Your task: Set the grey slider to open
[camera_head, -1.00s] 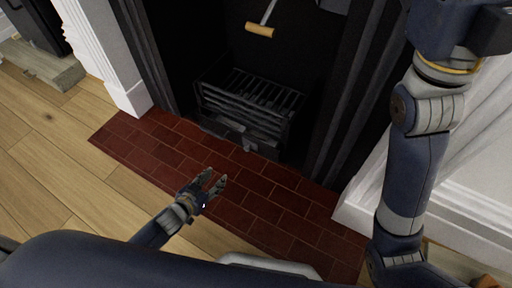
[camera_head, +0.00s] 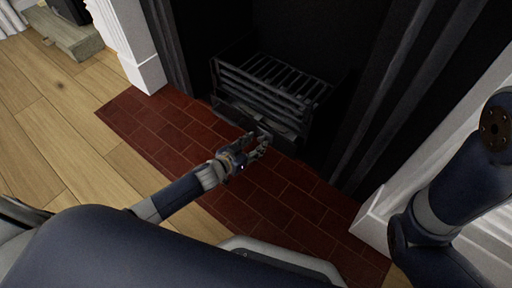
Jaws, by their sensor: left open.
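The black fire grate (camera_head: 270,85) stands in the fireplace opening, with bars on top and a low front panel. A small grey piece (camera_head: 264,131), which looks like the grey slider, shows on that low front; its exact position setting is too small to tell. My left gripper (camera_head: 258,145) is open and empty, over the red brick hearth just in front of the panel. Its fingertips are close to the grey piece and partly cover that area; I cannot tell whether they touch it. My right gripper is out of view; only my right arm shows at the right.
The red brick hearth (camera_head: 150,123) is flat and clear in front of the grate. White fireplace surrounds stand at left (camera_head: 129,42) and right (camera_head: 375,214). The wooden floor (camera_head: 60,110) is free at the left.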

